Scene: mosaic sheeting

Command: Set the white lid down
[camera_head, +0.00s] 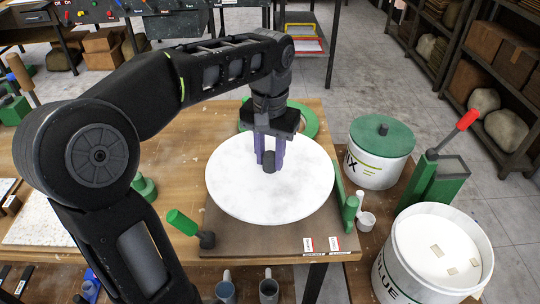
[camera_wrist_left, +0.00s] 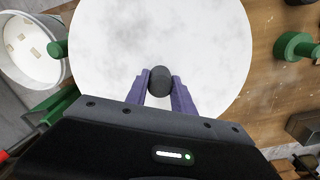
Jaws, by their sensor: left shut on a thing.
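The white lid (camera_head: 230,172) is a large round disc with a dark knob (camera_head: 268,163) at its middle. My left gripper (camera_head: 269,160) comes down over it with purple fingers on either side of the knob, shut on it. In the left wrist view the lid (camera_wrist_left: 110,40) fills the upper middle, and the fingers of my left gripper (camera_wrist_left: 159,84) press the knob (camera_wrist_left: 160,80) from both sides. The lid looks level over the brown board (camera_head: 225,240); whether it touches anything beneath cannot be told. My right gripper is not in view.
An open white bucket (camera_head: 400,275) with white contents stands at the lower right. A bucket with a green lid (camera_head: 381,138) stands behind it. A green holder with a red-handled tool (camera_head: 440,175) is beside them. A green-handled tool (camera_head: 184,222) lies left of the lid.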

